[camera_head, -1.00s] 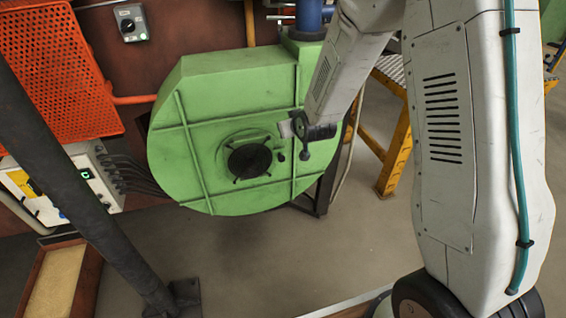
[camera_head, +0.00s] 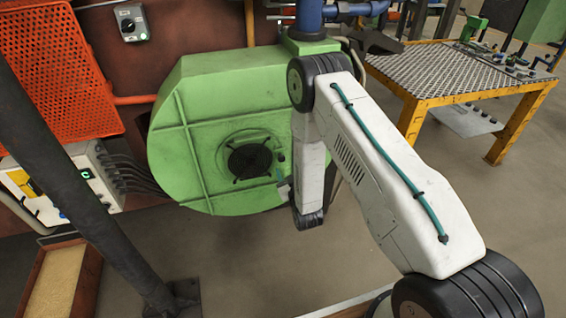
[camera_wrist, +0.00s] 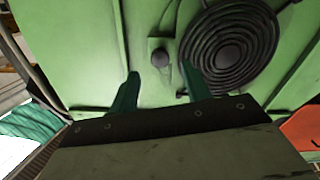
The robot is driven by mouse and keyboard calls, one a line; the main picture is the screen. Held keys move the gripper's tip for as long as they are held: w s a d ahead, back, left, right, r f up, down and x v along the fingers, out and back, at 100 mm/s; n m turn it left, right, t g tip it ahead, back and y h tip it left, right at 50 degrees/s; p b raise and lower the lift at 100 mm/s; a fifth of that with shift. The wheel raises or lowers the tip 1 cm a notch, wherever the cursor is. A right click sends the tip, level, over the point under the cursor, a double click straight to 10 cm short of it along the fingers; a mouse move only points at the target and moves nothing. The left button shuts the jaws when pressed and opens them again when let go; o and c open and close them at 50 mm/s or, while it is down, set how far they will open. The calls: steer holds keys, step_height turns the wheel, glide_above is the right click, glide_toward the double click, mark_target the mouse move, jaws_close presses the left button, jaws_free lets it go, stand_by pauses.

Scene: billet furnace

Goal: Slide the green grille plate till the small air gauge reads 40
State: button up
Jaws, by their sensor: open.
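The green grille plate (camera_wrist: 157,46) shows in the wrist view as a small flat plate with a dark round knob (camera_wrist: 161,58), beside the round black grille (camera_wrist: 232,45). My gripper (camera_wrist: 160,76) is open, its two teal fingers apart and pointing at the plate, with the knob between and just beyond the tips in the picture. Whether the fingers reach down to the knob's depth I cannot tell. In the head view the grille (camera_head: 249,160) sits on the green blower housing (camera_head: 190,130), and my arm hides most of the gripper. I cannot make out the small air gauge.
A control box (camera_head: 95,172) with a small lit display and cables stands left of the blower. A dark post (camera_head: 85,175) rises in front of it. A yellow-framed table (camera_head: 450,80) stands at right. The floor below the blower is clear.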

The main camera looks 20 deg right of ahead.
mark_target(282, 160)
steer(key=w, duration=0.5)
steer(key=shift+w, duration=0.2)
